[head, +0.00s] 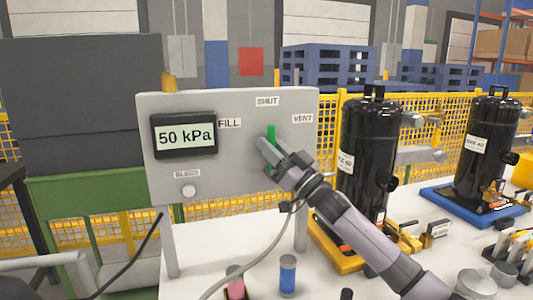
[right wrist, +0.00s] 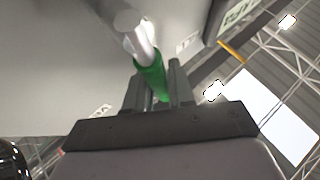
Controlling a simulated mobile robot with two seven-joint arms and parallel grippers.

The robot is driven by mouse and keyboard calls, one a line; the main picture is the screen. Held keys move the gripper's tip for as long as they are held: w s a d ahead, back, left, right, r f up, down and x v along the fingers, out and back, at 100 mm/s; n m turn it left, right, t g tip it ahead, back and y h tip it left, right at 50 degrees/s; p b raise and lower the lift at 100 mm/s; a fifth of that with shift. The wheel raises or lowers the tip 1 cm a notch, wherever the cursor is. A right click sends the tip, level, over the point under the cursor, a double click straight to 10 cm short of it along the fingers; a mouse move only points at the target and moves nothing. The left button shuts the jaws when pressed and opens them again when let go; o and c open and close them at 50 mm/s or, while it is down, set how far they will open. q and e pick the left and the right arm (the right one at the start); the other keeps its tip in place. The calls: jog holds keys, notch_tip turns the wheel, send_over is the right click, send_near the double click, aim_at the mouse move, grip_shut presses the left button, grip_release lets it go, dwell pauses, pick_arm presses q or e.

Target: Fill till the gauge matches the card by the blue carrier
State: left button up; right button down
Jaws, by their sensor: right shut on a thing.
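The grey panel (head: 230,178) stands on the white table. Its gauge (head: 185,136) reads 50 kPa. A green valve lever (head: 271,132) points up toward the SHUT label (head: 267,101), between FILL (head: 229,123) and VENT (head: 302,118). My right gripper (head: 268,150) is shut on the green lever, which also shows between the fingers in the right wrist view (right wrist: 151,76). The blue carrier (head: 455,208) holds a black compressor (head: 489,140) at the right. A small card (head: 437,230) stands left of it, too small to read. My left gripper is not in view.
A BLEED button (head: 189,190) is low on the panel. A second black compressor (head: 367,150) stands on a yellow carrier (head: 335,258). A yellow mesh fence (head: 420,130) runs behind.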

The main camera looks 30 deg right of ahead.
jog(key=shift+d+r+m+h, duration=0.1)
jog(key=shift+d+m+h, duration=0.05)
jog(key=shift+m+h, duration=0.25)
jog(key=c, duration=1.3)
grip_release()
jog(key=shift+c, duration=0.2)
jog(key=shift+s+d+f, duration=0.1)
jog(key=shift+s+f, duration=0.2)
jog(key=shift+s, duration=0.05)
jog(key=b+v, duration=0.1)
jog(key=v, duration=0.5)
jog(key=shift+s, duration=0.1)
